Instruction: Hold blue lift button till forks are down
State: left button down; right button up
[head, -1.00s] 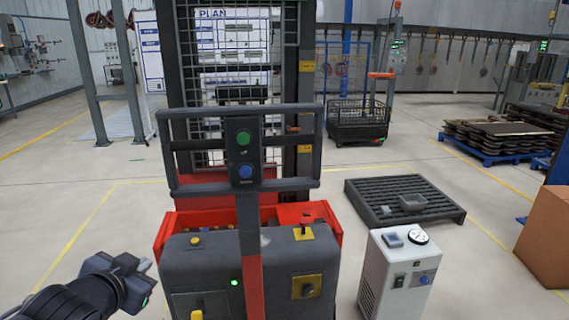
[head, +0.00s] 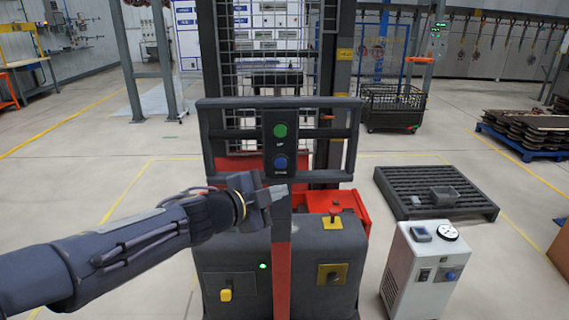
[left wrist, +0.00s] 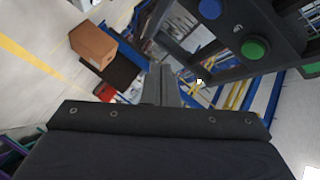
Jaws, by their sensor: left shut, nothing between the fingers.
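The lift's dark control panel (head: 281,142) stands at the middle of the head view, with a green button above and the blue lift button (head: 280,162) below. My left gripper (head: 279,191) is shut and empty, just below the blue button in the picture, and does not visibly press it. In the left wrist view the shut fingers (left wrist: 160,86) point past the panel, with the blue button (left wrist: 210,8) and green button (left wrist: 254,47) up and to the right. The forks are hidden behind the lift's body and mast. My right gripper is out of view.
The lift body (head: 230,258) has a red emergency knob (head: 335,211) and a yellow knob. A dark handle frame (head: 203,140) surrounds the panel. A white box with a gauge (head: 420,280) and a dark slatted pallet (head: 395,195) stand to the right.

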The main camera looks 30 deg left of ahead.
pick_arm(q)
jog(key=shift+w, duration=0.1)
send_near(286, 166)
jog(key=w+d+f, duration=0.1)
jog(key=w+d, duration=0.2)
jog(key=w, duration=0.1)
jog(key=shift+w+a+f, duration=0.15)
jog(key=shift+w+a, duration=0.1)
jog(key=shift+a, duration=0.15)
dwell(1.7)
jog(key=shift+w+a, duration=0.2)
jog(key=shift+w, duration=0.2)
jog(key=shift+w+a+p, duration=0.25)
jog(key=shift+w+p, duration=0.05)
jog(key=shift+p, duration=0.15)
dwell(2.2)
dwell(0.7)
jog(key=shift+s+d, duration=0.5)
jog(key=shift+s, duration=0.2)
